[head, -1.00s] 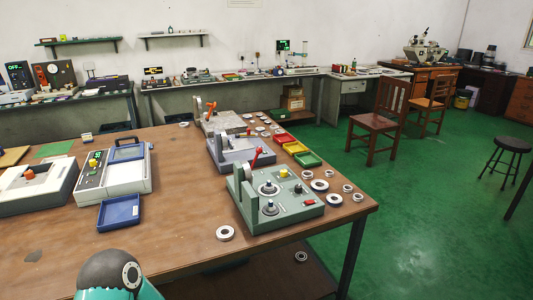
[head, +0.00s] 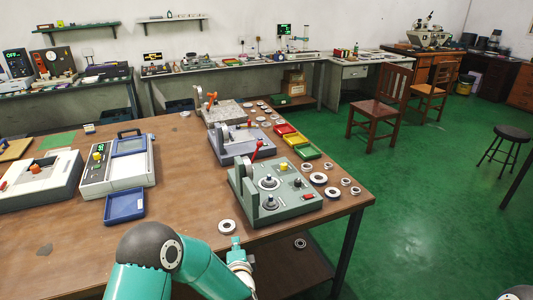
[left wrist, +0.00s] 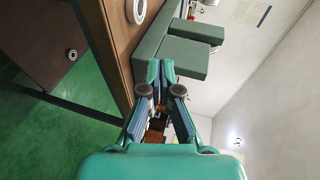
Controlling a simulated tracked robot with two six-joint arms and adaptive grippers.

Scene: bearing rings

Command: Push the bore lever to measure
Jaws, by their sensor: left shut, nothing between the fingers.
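The green bench fixture (head: 285,205) stands near the table's front right corner, with an upright plate, two round posts and a yellow knob on it. A red lever (head: 256,149) rises at its back edge; I cannot tell whether it belongs to this fixture or to the grey one behind. My left gripper (head: 236,243) is at the table's front edge, in front of the fixture and apart from it. In the left wrist view the left gripper (left wrist: 160,70) has its fingers together and empty, with the fixture's green side (left wrist: 180,60) beyond. My right gripper is out of view.
A steel ring (head: 227,227) lies on the table close to my left gripper. Several rings (head: 319,179) lie right of the fixture. A grey fixture (head: 240,146) and red, yellow and green trays (head: 308,151) are behind. A blue tray (head: 125,206) is left.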

